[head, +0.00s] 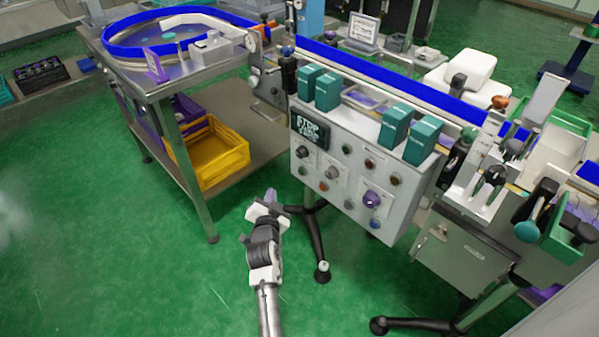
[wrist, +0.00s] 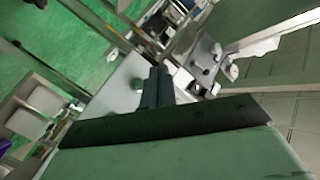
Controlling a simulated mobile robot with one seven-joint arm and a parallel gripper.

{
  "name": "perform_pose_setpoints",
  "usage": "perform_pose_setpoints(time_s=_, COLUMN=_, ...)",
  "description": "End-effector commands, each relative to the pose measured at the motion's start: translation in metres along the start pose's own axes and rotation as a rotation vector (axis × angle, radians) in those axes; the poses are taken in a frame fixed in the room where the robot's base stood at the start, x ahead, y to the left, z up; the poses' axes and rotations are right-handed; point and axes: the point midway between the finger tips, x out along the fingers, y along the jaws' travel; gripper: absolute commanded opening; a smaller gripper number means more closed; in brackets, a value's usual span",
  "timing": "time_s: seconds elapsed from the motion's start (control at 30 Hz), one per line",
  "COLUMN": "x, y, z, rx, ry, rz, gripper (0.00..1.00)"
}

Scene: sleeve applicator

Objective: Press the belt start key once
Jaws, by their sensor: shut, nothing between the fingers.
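The control panel (head: 412,203) is a pale grey box front with several round knobs and buttons. The labels are too small to read, so I cannot tell which one is the belt start key. My gripper (head: 270,197) is in front of and left of the panel, apart from it, over the green floor. Its fingers are together and empty. They also show in the wrist view (wrist: 158,86).
Teal boxes (head: 328,91) stand on top. A steel table (head: 165,88) with a yellow crate (head: 212,150) below is at left. Black stand legs (head: 318,245) reach out beneath the panel.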

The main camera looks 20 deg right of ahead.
Motion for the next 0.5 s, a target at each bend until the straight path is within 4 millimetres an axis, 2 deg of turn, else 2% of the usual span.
perform_pose_setpoints(time_s=0.23, x=0.017, y=0.009, z=-0.019, rx=0.001, ry=0.0, rz=0.003, gripper=0.0)
perform_pose_setpoints(time_s=0.5, x=0.044, y=0.029, z=-0.037, rx=0.002, ry=0.0, rz=0.001, gripper=0.0)
